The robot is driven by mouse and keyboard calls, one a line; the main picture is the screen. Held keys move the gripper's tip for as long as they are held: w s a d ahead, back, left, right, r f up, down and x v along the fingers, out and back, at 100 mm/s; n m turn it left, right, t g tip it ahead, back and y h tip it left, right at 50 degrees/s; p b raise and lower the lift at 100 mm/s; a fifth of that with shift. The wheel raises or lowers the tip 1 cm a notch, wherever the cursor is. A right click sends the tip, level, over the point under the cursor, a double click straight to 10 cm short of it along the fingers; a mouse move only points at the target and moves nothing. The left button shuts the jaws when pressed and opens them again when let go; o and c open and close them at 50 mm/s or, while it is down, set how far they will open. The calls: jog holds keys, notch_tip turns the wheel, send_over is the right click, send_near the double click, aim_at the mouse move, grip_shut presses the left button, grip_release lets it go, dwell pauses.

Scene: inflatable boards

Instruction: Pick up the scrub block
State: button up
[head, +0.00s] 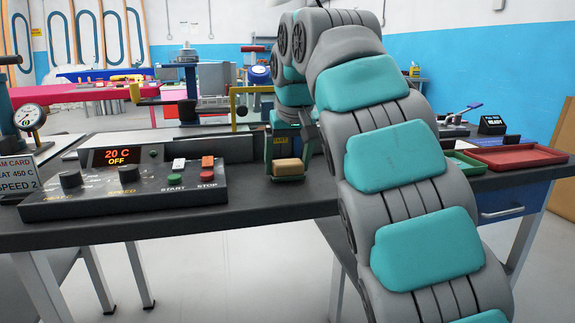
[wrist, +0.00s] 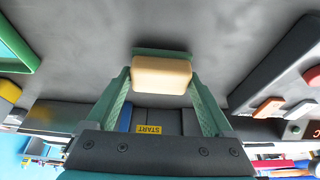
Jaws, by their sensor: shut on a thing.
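The scrub block (head: 288,167) is a small tan block near the front edge of the dark bench, right of the control box. In the wrist view the scrub block (wrist: 161,74) is cream coloured and sits between the tips of my two green fingers, with a green strip along its far side. My gripper (wrist: 162,84) is shut on it. I cannot tell whether the block is clear of the bench top.
A control box (head: 125,188) with a red "20 C OFF" display and buttons stands left of the block. A red tray (head: 520,156) and a green tray (head: 464,163) lie to the right, beyond my arm. A gauge (head: 29,117) and sign (head: 18,174) stand at far left.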

aim_at(297, 162)
jog(key=shift+r+p, duration=0.45)
jog(key=shift+r, duration=1)
jog(key=shift+s+d+b, duration=0.2)
jog(key=shift+s+d, duration=0.1)
jog(key=shift+d, duration=0.3)
jog(key=shift+s+d+b, duration=0.15)
jog(key=shift+s+d, duration=0.1)
jog(key=shift+d, duration=0.35)
jog(key=s+d, duration=0.1)
jog(key=d, duration=0.3)
jog(key=s+d+r, duration=0.1)
jog(key=s+d, duration=0.1)
jog(key=d, duration=0.2)
jog(key=s+d+b, duration=0.1)
jog(key=s+d, duration=0.1)
jog(key=d, duration=0.2)
jog(key=shift+s+d+r, duration=0.1)
jog(key=shift+d+r, duration=0.05)
jog(key=shift+r, duration=0.05)
